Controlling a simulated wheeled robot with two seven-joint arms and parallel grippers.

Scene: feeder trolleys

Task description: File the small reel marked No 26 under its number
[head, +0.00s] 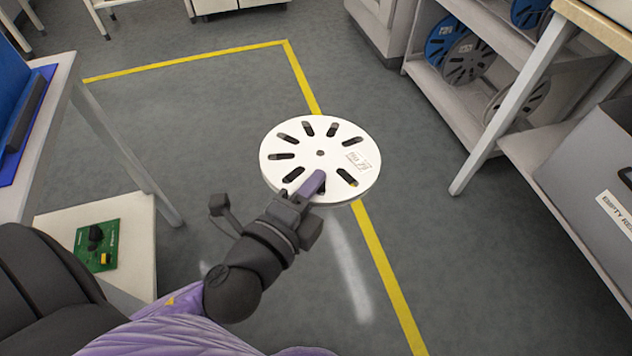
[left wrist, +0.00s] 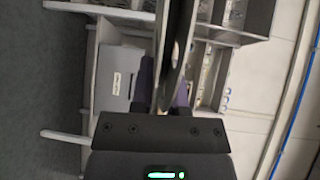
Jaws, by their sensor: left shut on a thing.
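A white reel (head: 320,150) with a ring of dark slots is held out over the floor in the head view, its flat face up towards the camera. A small printed label (head: 360,160) is on its right side; I cannot read its number surely. My left gripper (head: 312,186) is shut on the near rim of the reel. In the left wrist view the reel (left wrist: 178,45) shows edge-on between the fingers of my left gripper (left wrist: 163,95). My right gripper is not in view.
A shelf trolley (head: 450,105) at the upper right holds blue and grey reels (head: 468,60). A grey box (head: 590,165) with a partly readable label sits under a bench at right. A green circuit board (head: 97,245) lies on a low shelf at left. The floor between is clear, with yellow lines.

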